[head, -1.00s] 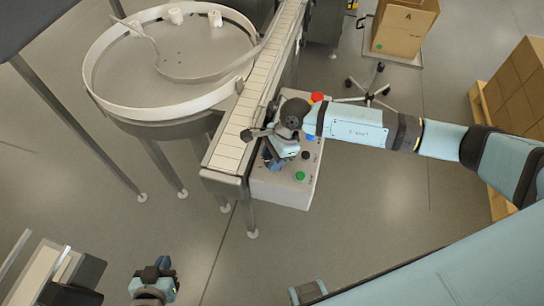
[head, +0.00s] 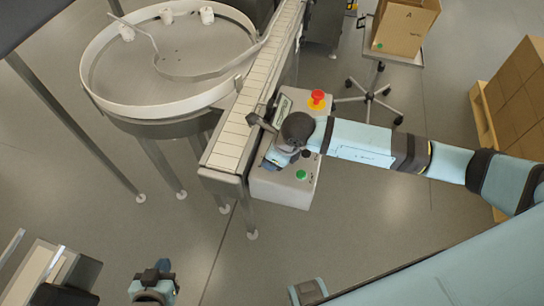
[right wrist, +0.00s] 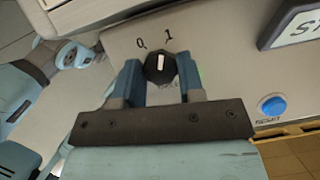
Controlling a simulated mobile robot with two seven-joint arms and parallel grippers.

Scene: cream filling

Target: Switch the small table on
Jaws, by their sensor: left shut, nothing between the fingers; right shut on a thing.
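The round table (head: 180,122) with a pale raised rim stands at the upper left of the head view. White containers (head: 207,15) sit near its far rim. A grey control box (head: 284,190) stands beside the conveyor. In the right wrist view, a black knob (right wrist: 160,67) lies between the blue fingers of my right gripper (right wrist: 160,80), shut on it. The knob's white line points about straight up, nearer the mark 1 than 0. In the head view the right gripper (head: 277,155) hides the knob. My left gripper (head: 155,276) is shut and empty at the bottom.
The box carries a red stop button (head: 317,99), a green button (head: 301,174) and a blue button (right wrist: 273,106). The conveyor (head: 235,130) runs along its left side. Cardboard boxes (head: 405,28) stand at the right. The floor below the box is clear.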

